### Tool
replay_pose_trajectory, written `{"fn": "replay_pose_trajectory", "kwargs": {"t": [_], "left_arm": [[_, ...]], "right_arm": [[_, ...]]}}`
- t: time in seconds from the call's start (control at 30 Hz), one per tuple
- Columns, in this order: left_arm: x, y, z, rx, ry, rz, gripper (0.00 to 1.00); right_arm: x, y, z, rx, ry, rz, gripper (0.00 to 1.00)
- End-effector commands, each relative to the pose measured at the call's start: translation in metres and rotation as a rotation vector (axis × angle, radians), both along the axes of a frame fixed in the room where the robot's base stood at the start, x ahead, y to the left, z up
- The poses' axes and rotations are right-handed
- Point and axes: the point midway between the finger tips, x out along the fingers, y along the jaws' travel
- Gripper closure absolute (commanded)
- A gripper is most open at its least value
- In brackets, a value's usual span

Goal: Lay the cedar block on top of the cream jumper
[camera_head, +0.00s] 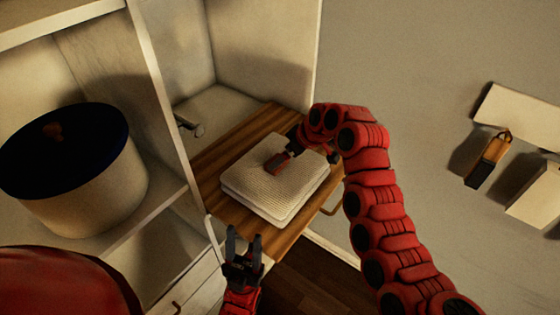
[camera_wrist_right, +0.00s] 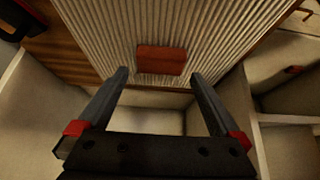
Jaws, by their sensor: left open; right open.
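The cream jumper (camera_head: 262,195) is a folded, ribbed cream stack on a wooden pull-out board (camera_head: 222,160); its ribbing also fills the upper part of the right wrist view (camera_wrist_right: 200,25). The reddish-brown cedar block (camera_wrist_right: 161,60) lies on the jumper, near one edge in that view, and it shows in the head view (camera_head: 277,163). My right gripper (camera_wrist_right: 160,76) is open, its fingertips either side of and just short of the block, not closed on it. In the head view the right arm partly hides this gripper. My left gripper (camera_head: 244,237) is open and empty in front of the board.
A round cream box with a dark blue lid (camera_head: 65,145) stands on the left shelf. A brush-like item (camera_head: 488,160) hangs at the right by pale wall pieces. A cabinet upright (camera_head: 162,90) borders the board on the left.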

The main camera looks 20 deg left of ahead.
Motion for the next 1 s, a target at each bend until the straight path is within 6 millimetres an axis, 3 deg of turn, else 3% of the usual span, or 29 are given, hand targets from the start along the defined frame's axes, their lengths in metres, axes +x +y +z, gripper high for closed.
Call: {"fn": "replay_pose_trajectory", "kwargs": {"t": [0.1,0.4,0.77,0.87,1.0], "left_arm": [[0.0,0.0,-0.016,0.0,0.0,0.0,0.5],[0.0,0.0,-0.03,0.0,0.0,0.0,0.5],[0.0,0.0,-0.03,0.0,0.0,0.0,0.5],[0.0,0.0,-0.03,0.0,0.0,0.0,0.5],[0.0,0.0,-0.03,0.0,0.0,0.0,0.5]], "right_arm": [[-0.004,-0.014,0.02,0.004,-0.007,-0.002,0.0],[-0.014,-0.04,0.066,0.001,-0.002,-0.002,0.0],[-0.014,-0.044,0.072,0.007,-0.001,-0.006,0.0],[0.002,-0.042,0.066,0.064,-0.022,-0.063,0.0],[0.062,-0.049,0.051,0.263,-0.129,-0.281,0.0]]}}
